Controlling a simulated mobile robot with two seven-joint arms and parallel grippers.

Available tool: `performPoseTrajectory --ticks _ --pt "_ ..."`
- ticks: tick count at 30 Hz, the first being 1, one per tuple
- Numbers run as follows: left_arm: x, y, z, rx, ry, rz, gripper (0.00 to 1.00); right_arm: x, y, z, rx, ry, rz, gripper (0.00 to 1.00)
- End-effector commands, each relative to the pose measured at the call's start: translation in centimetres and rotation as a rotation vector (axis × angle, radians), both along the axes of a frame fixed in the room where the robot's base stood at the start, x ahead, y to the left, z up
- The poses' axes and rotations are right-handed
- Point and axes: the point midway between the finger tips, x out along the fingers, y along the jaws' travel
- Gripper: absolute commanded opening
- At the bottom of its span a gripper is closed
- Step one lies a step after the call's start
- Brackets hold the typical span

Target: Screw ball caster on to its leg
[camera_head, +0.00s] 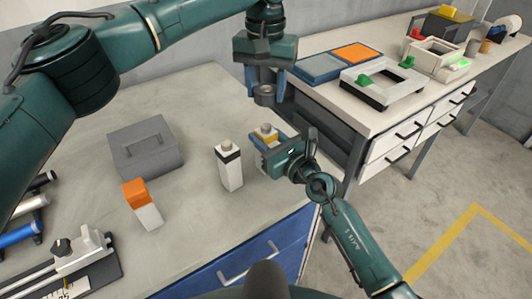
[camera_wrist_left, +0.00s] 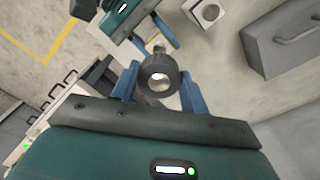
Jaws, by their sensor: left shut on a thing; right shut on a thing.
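My left gripper (camera_head: 265,94) points down from above, shut on the ball caster (camera_head: 264,98), a dark grey, round, hollow piece. In the left wrist view the ball caster (camera_wrist_left: 158,73) sits between my blue left fingers (camera_wrist_left: 160,82), its opening showing. My right gripper (camera_head: 266,154) is lower, shut from the right around the leg (camera_head: 267,132), a pale post with a yellow band and a small knob on top. The leg stands under the caster, with a gap visible between them in the head view. My right gripper hides most of the leg.
A white block with a black band (camera_head: 229,167) stands close left of the leg. A second bench (camera_head: 385,117) stands at right.

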Motion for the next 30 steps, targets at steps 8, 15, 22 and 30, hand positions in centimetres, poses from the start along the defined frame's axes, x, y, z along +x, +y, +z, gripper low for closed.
performPoseTrajectory --ticks 8,15,22,30 --pt "0.0 0.0 0.0 0.000 0.000 0.000 0.22 0.0 0.0 0.0 -0.001 0.000 0.000 0.06" --pt "0.0 0.0 -0.4 0.000 0.001 0.000 0.22 0.0 0.0 0.0 -0.001 0.000 0.000 0.00" --pt "-0.1 0.0 -3.7 -0.002 0.002 0.000 0.22 0.0 0.0 0.0 -0.001 0.000 0.000 0.00" --pt "0.0 0.0 -5.0 -0.001 -0.003 0.000 0.22 0.0 0.0 0.0 -0.001 0.000 0.000 0.00"
